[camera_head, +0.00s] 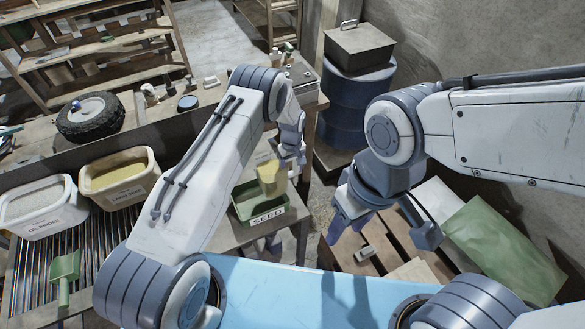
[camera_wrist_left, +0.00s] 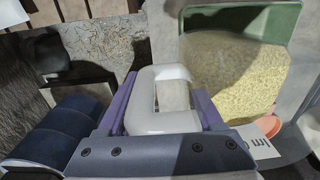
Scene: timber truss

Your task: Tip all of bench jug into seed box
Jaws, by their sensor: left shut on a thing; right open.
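The bench jug (camera_head: 271,177) looks yellowish and is held over the green seed box (camera_head: 245,209), which has a SEED label on its front. My left gripper (camera_head: 291,158) is shut on the jug's white handle, which shows between its purple fingers in the left wrist view (camera_wrist_left: 164,103). Pale yellow grain (camera_wrist_left: 235,78) fills much of the area beside the handle there, with a green surface above it. I cannot tell the jug's exact tilt or whether grain is falling. My right gripper (camera_head: 347,222) is open and empty, to the right of the seed box.
A wheel (camera_head: 90,117) lies on the bench behind. A blue drum (camera_head: 355,105), pallet (camera_head: 385,245) and green sack (camera_head: 505,245) are at right.

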